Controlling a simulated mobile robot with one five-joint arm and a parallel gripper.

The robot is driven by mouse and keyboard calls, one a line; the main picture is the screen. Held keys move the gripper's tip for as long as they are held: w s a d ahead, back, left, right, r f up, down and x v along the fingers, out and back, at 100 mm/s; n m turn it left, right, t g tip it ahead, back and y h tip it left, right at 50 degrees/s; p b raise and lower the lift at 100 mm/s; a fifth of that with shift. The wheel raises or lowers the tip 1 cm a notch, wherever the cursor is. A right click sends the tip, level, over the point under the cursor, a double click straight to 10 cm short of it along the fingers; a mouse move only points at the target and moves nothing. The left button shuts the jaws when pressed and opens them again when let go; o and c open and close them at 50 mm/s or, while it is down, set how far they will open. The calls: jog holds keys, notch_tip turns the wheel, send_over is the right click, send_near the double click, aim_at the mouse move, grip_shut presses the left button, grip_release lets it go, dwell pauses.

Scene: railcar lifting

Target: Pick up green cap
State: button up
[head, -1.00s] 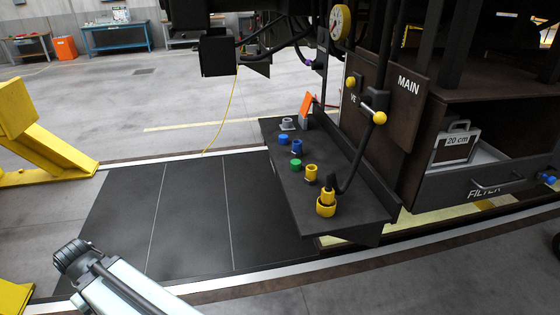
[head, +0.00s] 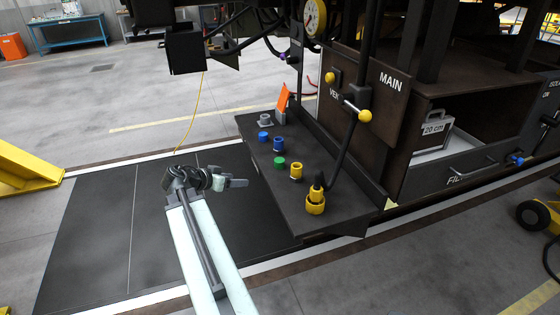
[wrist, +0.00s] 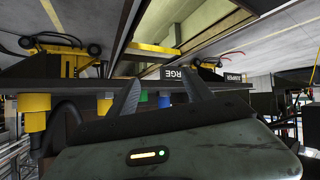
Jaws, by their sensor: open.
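The green cap (head: 279,162) sits on the dark shelf (head: 340,212), between a blue fitting and a yellow fitting. My gripper (head: 236,183) is open and empty, to the left of the shelf and apart from the cap. In the wrist view, which is upside down, my two fingers (wrist: 160,78) are spread. A little of the green cap (wrist: 143,97) shows beyond them, just beside the left finger, which hides part of it.
A blue cap (head: 263,136), a blue fitting (head: 278,143), a grey fitting (head: 264,120), a yellow fitting (head: 296,172) and a larger yellow connector with a hose (head: 315,204) share the shelf. An orange tag (head: 283,98) stands behind. The dark floor mat (head: 100,245) is clear.

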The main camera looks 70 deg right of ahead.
aim_at(276, 163)
jog(key=s+d+r+m, duration=0.1)
jog(key=s+d, duration=0.1)
jog(key=s+d+r+m+g, duration=0.1)
jog(key=s+d, duration=0.2)
jog(key=s+d+r+m+g+h, duration=0.1)
jog(key=s+d, duration=0.1)
jog(key=s, duration=0.1)
jog(key=shift+s+d+r+b, duration=0.1)
jog(key=shift+s+d+b, duration=0.15)
jog(key=shift+b, duration=0.15)
jog(key=x, duration=0.2)
jog(key=b+x, duration=0.1)
jog(key=x, duration=0.2)
jog(key=shift+s+d+r+b, duration=0.15)
jog(key=shift+s+d+b, duration=0.15)
jog(key=shift+d, duration=0.1)
grip_shut()
notch_tip(276, 163, up, 10)
jog(key=p, duration=1)
jog(key=shift+r, duration=0.1)
